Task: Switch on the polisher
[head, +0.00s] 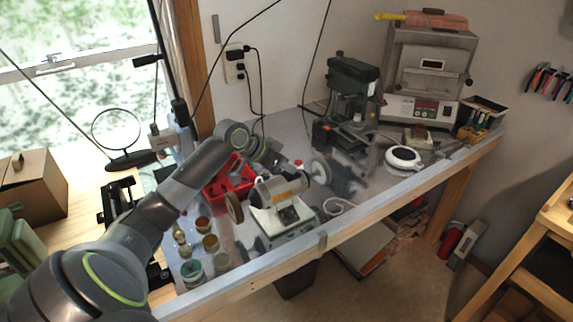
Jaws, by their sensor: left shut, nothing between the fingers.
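The polisher (284,217) stands on the metal-topped bench, with a white base, a grey motor across its top and a brown wheel (233,207) at its left end. A dark switch area shows on the front of its base, too small to read. My left arm reaches in from the left and bends down behind the polisher. My left gripper (277,166) is just behind the motor, shut and empty, its tips partly hidden. I cannot tell whether it touches the polisher. My right gripper is not in view.
A red bin (229,184) sits left of the polisher, with several small jars (192,270) in front. A white round device (403,158) and an oven (428,72) are farther right.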

